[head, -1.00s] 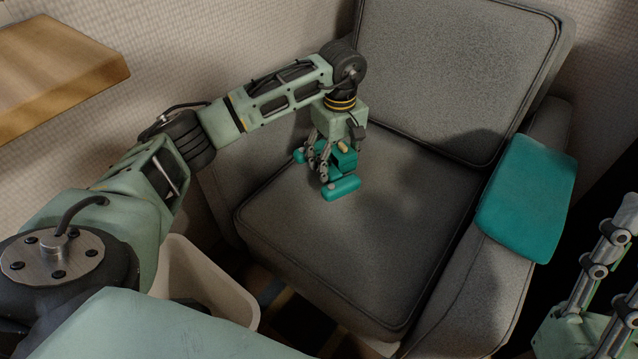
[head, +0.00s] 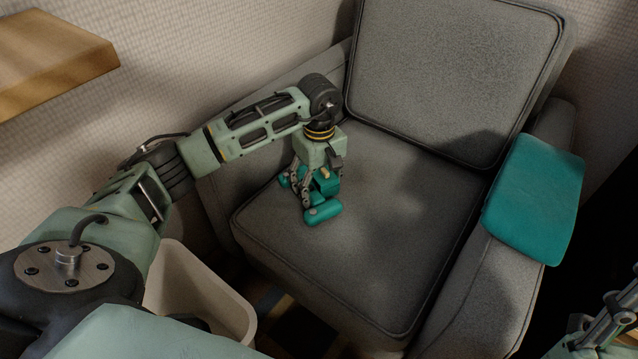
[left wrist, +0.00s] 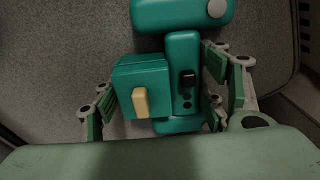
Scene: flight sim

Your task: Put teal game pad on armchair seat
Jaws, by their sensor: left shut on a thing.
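The teal game pad (head: 323,212) is at the left part of the grey armchair seat (head: 375,245), under my left gripper (head: 311,190). My left gripper is shut on the game pad, with fingers on both sides of its middle. In the left wrist view the game pad (left wrist: 182,14) shows a rounded end, dark buttons and a cream-coloured part between the fingers. The pad is at or just above the cushion; I cannot tell if it touches. My right gripper (head: 600,330) shows only partly at the lower right edge, and its fingertips are unclear.
A teal cushion or cloth (head: 535,198) lies over the armchair's right armrest. A pale bin (head: 200,290) stands in front of the chair at the left. A wooden shelf (head: 50,60) sticks out at the upper left. The middle and right of the seat are clear.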

